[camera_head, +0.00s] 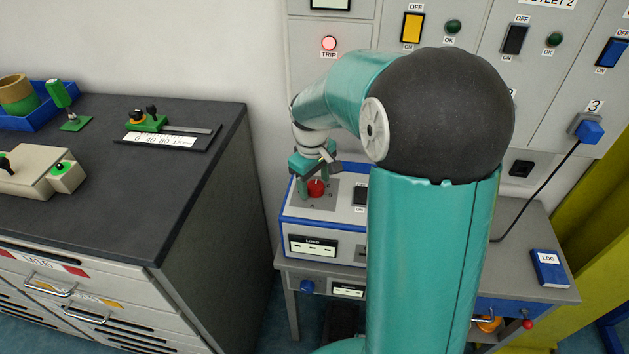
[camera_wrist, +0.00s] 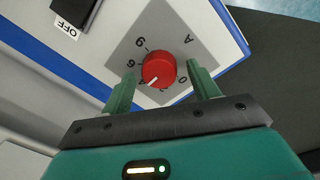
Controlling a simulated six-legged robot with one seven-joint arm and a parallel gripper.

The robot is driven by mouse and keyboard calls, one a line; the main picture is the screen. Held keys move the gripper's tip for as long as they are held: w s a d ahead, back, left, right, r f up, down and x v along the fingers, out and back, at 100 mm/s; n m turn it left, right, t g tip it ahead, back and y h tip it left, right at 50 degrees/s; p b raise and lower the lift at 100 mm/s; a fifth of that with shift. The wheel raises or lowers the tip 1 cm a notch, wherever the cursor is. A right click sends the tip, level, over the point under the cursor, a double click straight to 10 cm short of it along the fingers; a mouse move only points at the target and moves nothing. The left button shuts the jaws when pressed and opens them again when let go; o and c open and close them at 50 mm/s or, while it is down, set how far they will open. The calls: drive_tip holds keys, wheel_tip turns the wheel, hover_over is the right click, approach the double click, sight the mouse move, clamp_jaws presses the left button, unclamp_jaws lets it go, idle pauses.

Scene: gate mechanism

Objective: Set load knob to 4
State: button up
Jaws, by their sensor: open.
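The red load knob (camera_head: 316,188) stands on a grey dial plate (camera_head: 300,201) on top of a blue-and-white box. In the wrist view the knob (camera_wrist: 158,67) has a white pointer line toward the lower left, near a mark I cannot read clearly. The marks 9, 6, 0 and A show around the dial plate (camera_wrist: 203,55). My gripper (camera_wrist: 163,84) is open, with one green finger on each side of the knob's near part. Gaps show between the fingers and the knob. In the head view my gripper (camera_head: 317,180) is right above the knob.
The box's LOAD display (camera_head: 314,246) shows dashes. A black switch (camera_head: 360,196) stands right of the dial, beside my arm. A wall panel with switches (camera_head: 412,28) is behind. A dark-topped cabinet (camera_head: 110,200) is at left. A blue LOG book (camera_head: 549,267) lies at right.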

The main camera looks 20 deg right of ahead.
sight(312, 187)
wheel_tip(312, 187, up, 14)
drive_tip(key=shift+s+a+f, duration=0.15)
drive_tip(key=shift+a+f, duration=0.1)
drive_tip(key=shift+a, duration=0.15)
drive_tip(key=shift+s, duration=0.1)
idle(0.4)
